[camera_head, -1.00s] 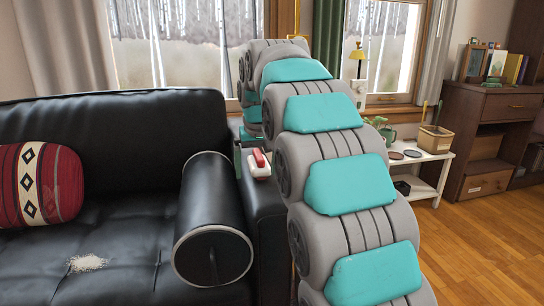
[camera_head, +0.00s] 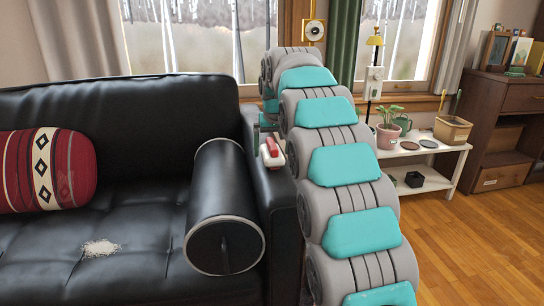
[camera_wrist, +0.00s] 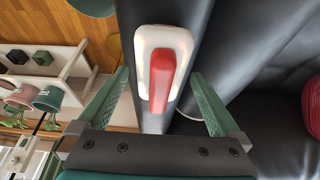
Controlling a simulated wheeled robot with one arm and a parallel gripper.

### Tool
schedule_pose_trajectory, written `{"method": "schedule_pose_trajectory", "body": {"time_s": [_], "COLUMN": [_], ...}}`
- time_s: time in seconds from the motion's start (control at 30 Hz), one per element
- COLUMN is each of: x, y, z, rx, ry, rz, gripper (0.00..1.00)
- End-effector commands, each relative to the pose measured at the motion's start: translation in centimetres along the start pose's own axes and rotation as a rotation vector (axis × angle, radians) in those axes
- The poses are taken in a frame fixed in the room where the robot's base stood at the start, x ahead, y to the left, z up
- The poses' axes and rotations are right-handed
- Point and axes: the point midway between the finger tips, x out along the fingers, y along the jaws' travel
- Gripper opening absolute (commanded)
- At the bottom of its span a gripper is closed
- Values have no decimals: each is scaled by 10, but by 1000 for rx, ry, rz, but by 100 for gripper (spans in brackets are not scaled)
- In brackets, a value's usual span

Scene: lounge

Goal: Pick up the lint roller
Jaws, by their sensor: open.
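The lint roller, white with a red handle, lies on the black sofa's armrest. In the head view the lint roller (camera_head: 271,154) is just left of my arm. In the wrist view the lint roller (camera_wrist: 160,70) lies ahead of my gripper, with the red handle pointing toward it. My gripper (camera_wrist: 160,95) is open, with one green finger on each side of the handle's line. Nothing is held between the fingers. In the head view my arm mostly hides my gripper.
The black sofa (camera_head: 120,120) bears a red patterned cushion (camera_head: 45,170), a black bolster (camera_head: 222,205) and a pale crumb patch (camera_head: 100,248). A white shelf (camera_head: 430,150) with plant pots stands at right. Wooden floor (camera_head: 470,240) is clear there.

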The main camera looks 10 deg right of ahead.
Motion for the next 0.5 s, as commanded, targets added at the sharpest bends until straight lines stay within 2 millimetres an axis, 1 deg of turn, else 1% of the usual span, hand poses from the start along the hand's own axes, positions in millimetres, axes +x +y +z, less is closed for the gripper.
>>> {"method": "schedule_pose_trajectory", "body": {"time_s": [0.03, 0.1, 0.33, 0.37, 0.5], "x": [8, 15, 16, 16, 16], "y": [0, 0, 0, 0, 0], "z": [1, 0, -1, -1, -1], "rx": [0, 1, 1, 1, 0], "ry": [-2, 2, 4, 4, 4], "rz": [0, 0, 0, 0, 0], "gripper": [100, 100, 100, 98, 82]}}
